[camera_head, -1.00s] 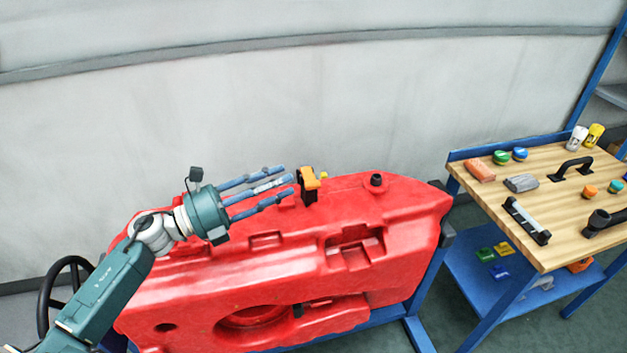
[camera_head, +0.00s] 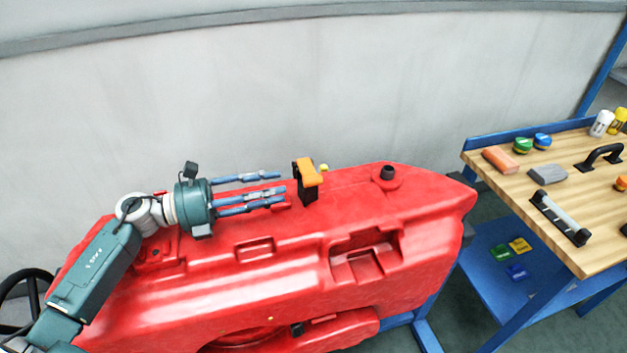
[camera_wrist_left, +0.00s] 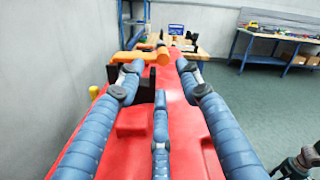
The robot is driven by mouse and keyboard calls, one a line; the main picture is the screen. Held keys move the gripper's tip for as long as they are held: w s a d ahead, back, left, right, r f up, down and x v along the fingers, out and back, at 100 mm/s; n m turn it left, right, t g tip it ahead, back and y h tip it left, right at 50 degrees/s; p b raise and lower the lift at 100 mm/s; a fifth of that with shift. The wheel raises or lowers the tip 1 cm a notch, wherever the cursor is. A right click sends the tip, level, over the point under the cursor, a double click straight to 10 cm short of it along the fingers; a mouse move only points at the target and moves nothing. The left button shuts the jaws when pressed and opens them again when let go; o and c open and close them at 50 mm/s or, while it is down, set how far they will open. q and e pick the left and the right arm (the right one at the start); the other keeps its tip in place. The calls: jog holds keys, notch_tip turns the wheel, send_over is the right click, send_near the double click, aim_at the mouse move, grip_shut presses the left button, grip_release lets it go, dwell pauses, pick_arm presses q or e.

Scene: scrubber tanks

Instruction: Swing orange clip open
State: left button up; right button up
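The orange clip (camera_head: 308,173) sits on a black bracket (camera_head: 307,194) on top of the red tank (camera_head: 290,260). My left gripper (camera_head: 283,188) is open, its blue fingers pointing right, with their tips just left of the clip and bracket. In the left wrist view, the orange clip (camera_wrist_left: 130,57) and the black bracket (camera_wrist_left: 145,80) lie ahead near the left fingertip, and the fingers (camera_wrist_left: 158,78) are spread with nothing held between them. I cannot tell whether a finger touches the bracket.
A black cap (camera_head: 388,172) stands farther right on the tank. A wooden-topped workbench (camera_head: 560,230) with loose parts is at the right. A grey wall (camera_head: 250,100) rises behind the tank.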

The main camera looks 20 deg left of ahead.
aim_at(310, 177)
pick_arm(q)
jog(key=p+x, duration=0.1)
jog(key=x, duration=0.2)
jog(key=p+x, duration=0.1)
jog(key=x, duration=0.1)
jog(key=p+x, duration=0.1)
jog(key=x, duration=0.2)
jog(key=shift+w+d+r, duration=0.15)
jog(key=shift+d+r, duration=0.15)
jog(key=shift+d, duration=0.05)
jog(key=shift+w+d, duration=0.2)
jog(key=shift+d, duration=0.25)
jog(key=shift+f, duration=0.1)
grip_shut()
